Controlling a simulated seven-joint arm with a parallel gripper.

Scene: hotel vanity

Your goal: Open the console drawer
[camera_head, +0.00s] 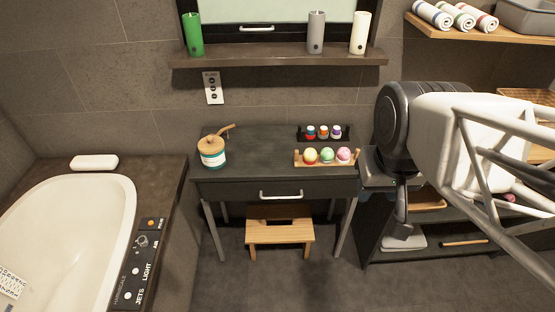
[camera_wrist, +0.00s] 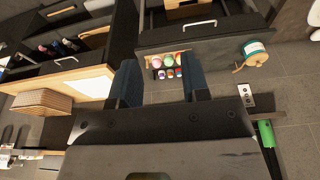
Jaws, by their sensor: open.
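The black console (camera_head: 255,150) stands against the back wall on thin metal legs. Its drawer (camera_head: 235,190) is shut, with a silver bar handle (camera_head: 281,194) across the middle of the front. In the wrist view, the drawer (camera_wrist: 160,38) and its handle (camera_wrist: 199,23) show near the top, beyond the fingers. My gripper (camera_head: 402,217) hangs to the right of the console, in front of the dark shelf unit and apart from the handle. In the wrist view my gripper (camera_wrist: 162,82) is open, with nothing between its two fingers.
On the console stand a wooden-lidded jar (camera_head: 212,155), a rack of coloured balls (camera_head: 327,157) and a rack of small bottles (camera_head: 323,133). A wooden stool (camera_head: 279,232) stands below the drawer. A bathtub (camera_head: 75,230) is at left. Floor in front of the console is clear.

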